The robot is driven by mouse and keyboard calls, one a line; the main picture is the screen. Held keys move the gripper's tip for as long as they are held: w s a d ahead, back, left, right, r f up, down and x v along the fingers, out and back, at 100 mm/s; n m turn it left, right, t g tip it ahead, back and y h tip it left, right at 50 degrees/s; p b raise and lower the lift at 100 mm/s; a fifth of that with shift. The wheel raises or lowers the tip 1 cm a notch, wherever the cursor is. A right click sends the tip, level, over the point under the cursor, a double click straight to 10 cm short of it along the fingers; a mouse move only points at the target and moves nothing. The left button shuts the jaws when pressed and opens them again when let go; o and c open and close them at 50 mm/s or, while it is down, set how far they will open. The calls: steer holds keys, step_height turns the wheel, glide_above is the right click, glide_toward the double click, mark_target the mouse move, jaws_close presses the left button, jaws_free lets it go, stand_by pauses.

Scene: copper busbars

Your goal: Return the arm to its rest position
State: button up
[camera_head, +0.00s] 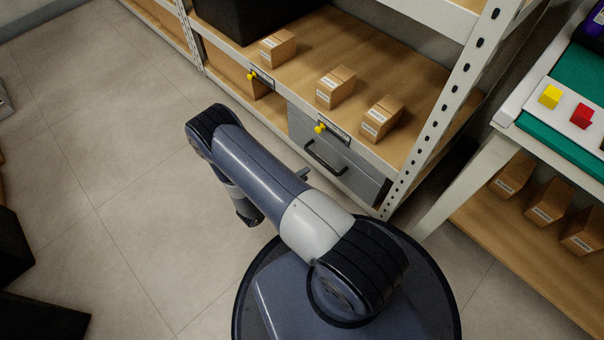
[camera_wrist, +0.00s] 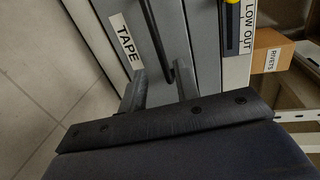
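My arm (camera_head: 255,170) reaches out from my base, bent at the elbow, toward the lower shelf. My gripper (camera_wrist: 162,84) shows in the wrist view with its two fingers apart and nothing clamped between them. In the head view only a small part of the gripper (camera_head: 303,173) shows past the arm. It is close to a grey drawer (camera_head: 352,178) with a black bar handle (camera_head: 325,160). In the wrist view the handle (camera_wrist: 158,40) runs toward the gap between the fingers; I cannot tell how far off it is. The drawer front carries a TAPE label (camera_wrist: 126,38).
A shelf board (camera_head: 300,75) above the drawer holds three small cartons and a dark bin (camera_head: 255,15). A white shelf post (camera_head: 440,115) and a table (camera_head: 490,155) with red and yellow blocks stand right. Dark objects (camera_head: 30,310) lie lower left. Tiled floor (camera_head: 110,140) is clear left.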

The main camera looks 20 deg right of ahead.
mark_target(323, 162)
steer(key=b+x, duration=0.3)
steer(key=x, duration=0.7)
steer(key=shift+d+f+b, duration=0.15)
steer(key=shift+b, duration=0.15)
steer(key=shift+v, duration=0.8)
